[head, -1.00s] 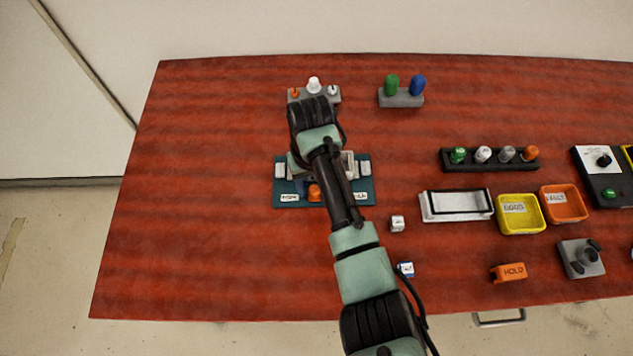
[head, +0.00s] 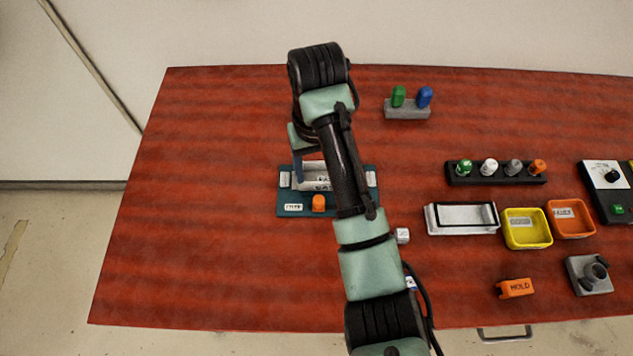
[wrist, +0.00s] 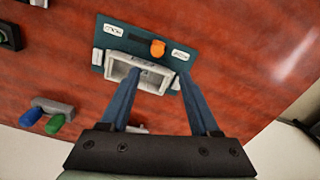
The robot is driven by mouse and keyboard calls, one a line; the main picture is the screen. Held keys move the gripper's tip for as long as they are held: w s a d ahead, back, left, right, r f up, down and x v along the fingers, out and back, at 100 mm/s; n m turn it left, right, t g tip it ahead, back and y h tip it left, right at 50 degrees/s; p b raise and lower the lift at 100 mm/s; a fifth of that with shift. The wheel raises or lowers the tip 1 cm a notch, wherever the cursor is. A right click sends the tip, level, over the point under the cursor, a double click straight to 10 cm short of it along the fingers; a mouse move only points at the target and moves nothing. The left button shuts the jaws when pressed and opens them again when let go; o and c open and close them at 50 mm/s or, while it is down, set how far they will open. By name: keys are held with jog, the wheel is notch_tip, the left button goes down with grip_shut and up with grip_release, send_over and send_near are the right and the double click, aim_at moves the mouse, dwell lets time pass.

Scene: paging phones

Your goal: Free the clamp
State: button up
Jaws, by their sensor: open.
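The clamp is a teal board (head: 287,210) with a pale grey open-topped frame (head: 310,183) and an orange knob (head: 319,203) at its near edge. In the wrist view the orange knob (wrist: 157,47) sits at the end of a dark bar, between two white labels. The grey frame (wrist: 118,70) lies closer to my fingers. My gripper (wrist: 161,70) is open with blue fingers. One fingertip overlaps the grey frame in the picture; the other lies right of it. I cannot tell whether they touch. My arm hides the board's right part in the head view.
A block with green and blue pegs (head: 407,112) stands behind to the right. Right of the board are a small white cube (head: 402,236), a white tray (head: 462,231), a yellow bin (head: 527,241), an orange bin (head: 570,232) and a black peg rack (head: 496,180). The table's left side is clear.

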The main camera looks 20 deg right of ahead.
notch_tip(320, 180, up, 2)
jog(key=shift+r+p, duration=0.15)
jog(key=shift+p, duration=0.7)
